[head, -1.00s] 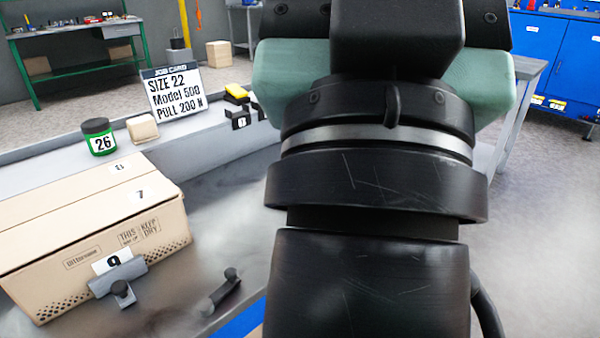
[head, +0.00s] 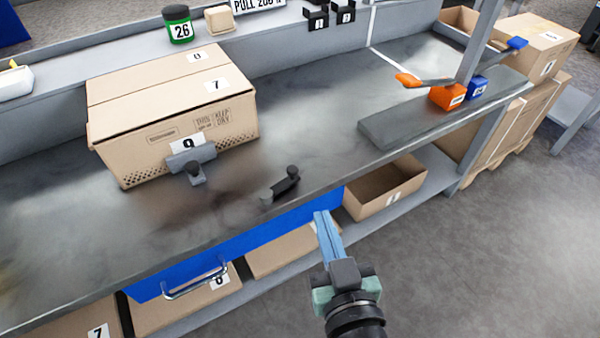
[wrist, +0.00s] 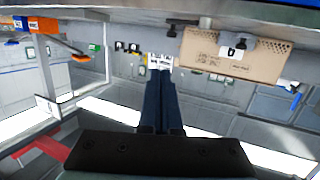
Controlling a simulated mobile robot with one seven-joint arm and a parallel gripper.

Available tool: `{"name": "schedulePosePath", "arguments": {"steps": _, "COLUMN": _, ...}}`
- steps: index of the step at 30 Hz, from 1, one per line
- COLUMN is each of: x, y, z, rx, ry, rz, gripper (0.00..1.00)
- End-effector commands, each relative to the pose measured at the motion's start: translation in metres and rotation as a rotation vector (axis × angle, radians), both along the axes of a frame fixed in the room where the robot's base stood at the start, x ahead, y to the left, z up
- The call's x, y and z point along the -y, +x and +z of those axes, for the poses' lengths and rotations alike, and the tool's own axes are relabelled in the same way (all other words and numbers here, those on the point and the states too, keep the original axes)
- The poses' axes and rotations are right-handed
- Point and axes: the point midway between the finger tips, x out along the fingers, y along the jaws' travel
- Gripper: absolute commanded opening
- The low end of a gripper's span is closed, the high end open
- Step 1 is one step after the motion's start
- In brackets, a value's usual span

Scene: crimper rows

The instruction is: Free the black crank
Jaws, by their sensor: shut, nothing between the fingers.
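The black crank (head: 286,183) is on the bench top near its front edge, right of a closed cardboard box (head: 120,147). It has a raised dark knob at one end and a greyer round piece at the other. Nothing visibly covers it. My gripper (head: 321,215) is in front of the bench edge, to the right of and apart from the crank. Its long blue fingers are together and empty. They also show together in the wrist view (wrist: 160,78). A dark shape near the top of that view may be the crank, too small to be sure.
A grey bracket with a knob (head: 193,163) stands against the box front. A blue drawer (head: 255,240) with a metal handle is below the bench edge. Bench between is clear.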

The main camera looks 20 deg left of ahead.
Motion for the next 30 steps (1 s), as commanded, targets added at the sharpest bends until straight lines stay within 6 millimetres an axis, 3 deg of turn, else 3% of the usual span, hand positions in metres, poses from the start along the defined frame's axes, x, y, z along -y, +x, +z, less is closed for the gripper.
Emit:
{"name": "schedulePosePath", "arguments": {"steps": 1, "x": -0.002, "y": -0.009, "z": -0.011, "rx": -0.023, "ry": 0.007, "rz": 0.015, "gripper": 0.00}}
{"name": "schedulePosePath", "arguments": {"steps": 4, "x": -0.005, "y": -0.017, "z": -0.021, "rx": -0.037, "ry": 0.015, "rz": 0.034, "gripper": 0.00}}
{"name": "schedulePosePath", "arguments": {"steps": 17, "x": -0.008, "y": -0.016, "z": -0.023, "rx": -0.038, "ry": 0.017, "rz": 0.039, "gripper": 0.00}}
{"name": "schedulePosePath", "arguments": {"steps": 23, "x": -0.023, "y": 0.006, "z": -0.027, "rx": -0.035, "ry": 0.017, "rz": 0.041, "gripper": 0.00}}
{"name": "schedulePosePath", "arguments": {"steps": 30, "x": -0.052, "y": 0.049, "z": -0.038, "rx": -0.035, "ry": 0.016, "rz": 0.041, "gripper": 0.00}}
